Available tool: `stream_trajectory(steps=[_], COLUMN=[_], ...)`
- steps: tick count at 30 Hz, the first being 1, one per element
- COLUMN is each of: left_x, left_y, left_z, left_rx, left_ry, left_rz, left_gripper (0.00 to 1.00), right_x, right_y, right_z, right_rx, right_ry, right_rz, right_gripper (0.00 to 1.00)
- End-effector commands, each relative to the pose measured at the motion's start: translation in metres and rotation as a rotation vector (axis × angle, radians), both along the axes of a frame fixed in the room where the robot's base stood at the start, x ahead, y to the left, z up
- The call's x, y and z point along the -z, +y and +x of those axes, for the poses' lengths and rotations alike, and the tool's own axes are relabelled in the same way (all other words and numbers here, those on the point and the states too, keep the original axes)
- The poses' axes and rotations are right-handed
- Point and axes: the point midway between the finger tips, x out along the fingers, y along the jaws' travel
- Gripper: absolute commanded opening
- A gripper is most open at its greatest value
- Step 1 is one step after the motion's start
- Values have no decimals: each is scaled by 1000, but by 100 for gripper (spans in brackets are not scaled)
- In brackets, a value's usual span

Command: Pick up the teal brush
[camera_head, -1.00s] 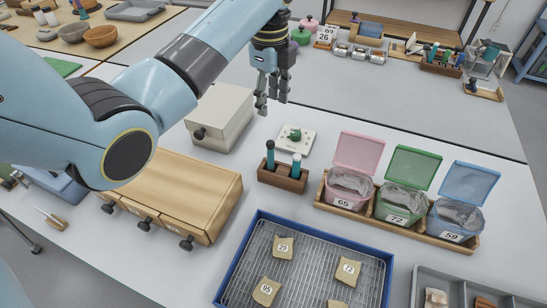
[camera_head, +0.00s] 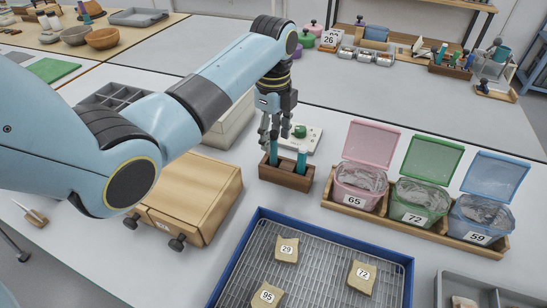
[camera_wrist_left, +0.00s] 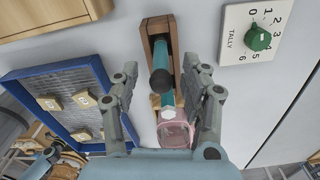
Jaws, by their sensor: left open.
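A dark wooden holder (camera_head: 286,177) stands on the table with two teal-handled tools upright in it. The left one, a teal brush (camera_head: 273,156), is partly hidden behind my left gripper. The other (camera_head: 301,160) stands clear to its right. My left gripper (camera_head: 275,138) is open and points down over the left part of the holder. In the left wrist view, the teal brush (camera_wrist_left: 160,52) with a dark round end lies between the open fingers (camera_wrist_left: 160,72). Contact with the fingers cannot be made out. My right gripper is not in view.
A wooden drawer box (camera_head: 196,195) stands left of the holder and a tally plate (camera_head: 312,137) behind it. Lidded pink, green and blue bins (camera_head: 360,185) stand to the right. A blue-rimmed tray (camera_head: 408,270) with numbered sherds lies in front.

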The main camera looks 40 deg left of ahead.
Motion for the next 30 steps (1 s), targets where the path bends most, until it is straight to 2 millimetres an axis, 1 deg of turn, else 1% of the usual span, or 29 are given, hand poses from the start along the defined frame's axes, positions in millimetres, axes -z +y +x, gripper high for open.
stream_trajectory(steps=[1,5,9,13,16,22,30], left_x=[5,15,38,55,61,61,61], left_y=[0,0,1,1,1,1,1], left_z=[0,0,0,0,0,0,1], left_rx=[0,0,1,1,1,1,1], left_ry=[1,1,3,2,0,0,0], left_rz=[0,0,-1,-1,-1,0,0], left_gripper=[46,46,46,46,46,46,10], right_x=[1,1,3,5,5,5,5], right_y=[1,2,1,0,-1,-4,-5], right_z=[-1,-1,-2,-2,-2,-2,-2], right_rx=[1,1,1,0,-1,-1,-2], right_ry=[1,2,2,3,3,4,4], right_rz=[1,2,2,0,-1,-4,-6], right_gripper=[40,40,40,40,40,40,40])
